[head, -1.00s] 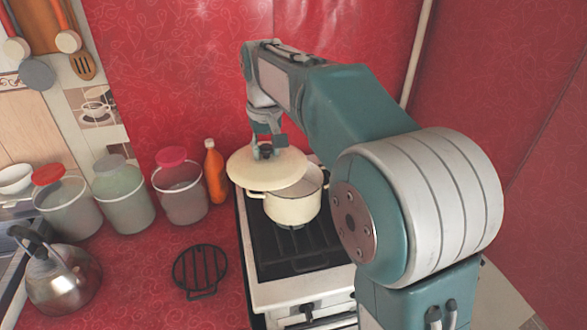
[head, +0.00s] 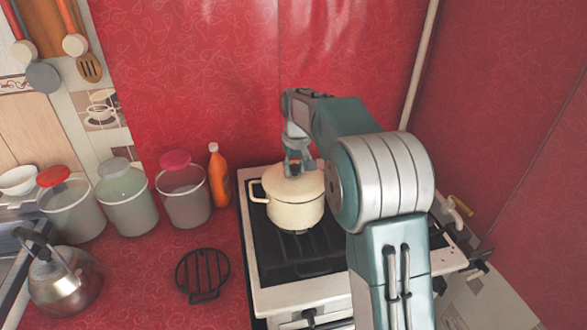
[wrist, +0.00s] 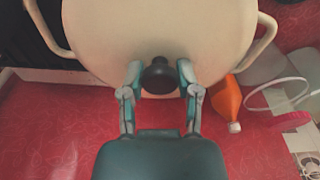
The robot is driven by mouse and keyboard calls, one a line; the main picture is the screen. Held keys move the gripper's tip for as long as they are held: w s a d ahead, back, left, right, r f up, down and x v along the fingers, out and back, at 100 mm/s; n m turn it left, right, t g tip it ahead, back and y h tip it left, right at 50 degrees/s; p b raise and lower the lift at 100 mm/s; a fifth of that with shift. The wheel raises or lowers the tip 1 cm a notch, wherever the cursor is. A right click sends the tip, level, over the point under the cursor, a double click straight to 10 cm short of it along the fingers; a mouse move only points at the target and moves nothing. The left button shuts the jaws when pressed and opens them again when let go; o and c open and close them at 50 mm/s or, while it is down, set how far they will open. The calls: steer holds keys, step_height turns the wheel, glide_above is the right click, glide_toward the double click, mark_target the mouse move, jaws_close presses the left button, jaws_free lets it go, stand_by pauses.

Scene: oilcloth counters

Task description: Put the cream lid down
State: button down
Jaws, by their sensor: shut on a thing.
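The cream lid (head: 277,179) lies over the mouth of the cream pot (head: 295,214) on the stove in the head view. It looks about level there. In the wrist view the lid (wrist: 160,28) fills the top, with its dark round knob (wrist: 159,76) near its edge facing me. My gripper (head: 297,170) is above the lid, and in the wrist view its two fingers (wrist: 160,78) are on either side of the knob, shut on it. A pot handle (wrist: 263,38) shows beside the lid. The far side of the rim is hidden.
The stove (head: 305,297) has dark grates around the pot. Left of it on the red counter (head: 150,275) stand an orange bottle (head: 218,178), several lidded jars (head: 185,200), a black trivet (head: 203,273) and a kettle (head: 62,282). A red wall is close behind.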

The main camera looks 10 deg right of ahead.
mark_target(297, 169)
steer(key=shift+d, duration=0.3)
steer(key=shift+c, duration=1.6)
jaws_free()
steer(key=shift+a, duration=0.2)
steer(key=shift+a, duration=0.15)
step_height(297, 169, up, 12)
steer(key=s, duration=0.1)
steer(key=s+r+t, duration=0.1)
steer(key=s+r, duration=0.2)
steer(key=s, duration=0.5)
steer(key=s+f+m+t, duration=0.1)
steer(key=s+f, duration=0.3)
steer(key=s, duration=0.9)
steer(key=s+f+m+t, duration=0.1)
steer(key=s+f, duration=0.3)
steer(key=s, duration=1)
steer(key=shift+f+t, duration=0.35)
steer(key=shift+t, duration=0.25)
